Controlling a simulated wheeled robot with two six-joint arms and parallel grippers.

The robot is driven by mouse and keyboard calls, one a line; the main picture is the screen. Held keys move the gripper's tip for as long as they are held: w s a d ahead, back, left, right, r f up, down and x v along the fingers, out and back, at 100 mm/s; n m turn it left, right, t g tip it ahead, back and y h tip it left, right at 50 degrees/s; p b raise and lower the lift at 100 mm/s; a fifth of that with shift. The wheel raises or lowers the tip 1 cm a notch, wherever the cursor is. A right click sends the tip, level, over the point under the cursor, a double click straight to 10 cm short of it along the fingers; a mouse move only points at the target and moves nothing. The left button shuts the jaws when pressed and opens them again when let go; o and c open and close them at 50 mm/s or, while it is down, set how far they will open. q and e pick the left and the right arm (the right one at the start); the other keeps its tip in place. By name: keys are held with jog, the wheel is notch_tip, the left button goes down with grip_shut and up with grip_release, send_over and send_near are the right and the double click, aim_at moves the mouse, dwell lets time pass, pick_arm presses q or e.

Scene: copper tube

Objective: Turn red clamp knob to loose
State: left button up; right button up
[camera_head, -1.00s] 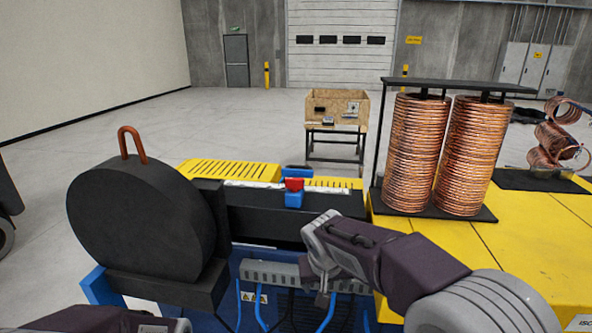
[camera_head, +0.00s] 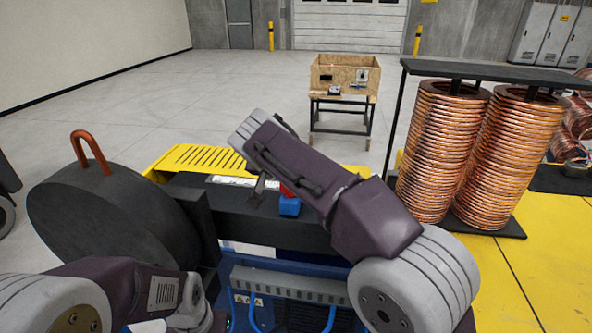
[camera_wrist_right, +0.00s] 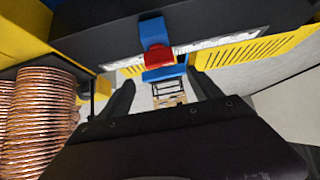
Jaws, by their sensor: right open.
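The red clamp knob (camera_head: 286,191) sits on a blue clamp block (camera_head: 289,207) on the dark machine beam, partly hidden by my right arm in the head view. In the right wrist view the red knob (camera_wrist_right: 158,54) is in plain sight above and beyond the fingertips, between blue parts. My right gripper (camera_wrist_right: 163,82) is open and empty, with its two dark fingers apart and the knob roughly centred between their lines. In the head view my right gripper (camera_head: 260,190) is mostly hidden by its arm. My left gripper (camera_head: 197,313) is low at the bottom left, its fingers unclear.
A black drum (camera_head: 100,215) with a copper tube end stands at left. Copper coils (camera_head: 437,150) stand on a rack at right above a yellow surface. Yellow slotted covers (camera_head: 200,158) lie behind the beam. A wooden crate (camera_head: 340,75) stands on a stand further back.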

jog(key=p+x, duration=0.1)
jog(key=x, duration=0.6)
jog(key=shift+f+p, duration=0.2)
jog(key=shift+p, duration=0.2)
jog(key=shift+w+f, duration=0.2)
jog(key=shift+s+a+r, duration=0.1)
jog(key=shift+s, duration=0.25)
pick_arm(q)
jog(key=shift+s+a+r, duration=0.2)
jog(key=shift+s+r, duration=0.45)
jog(key=shift+r, duration=0.35)
pick_arm(e)
jog(key=shift+w, duration=0.15)
jog(key=c, duration=1.4)
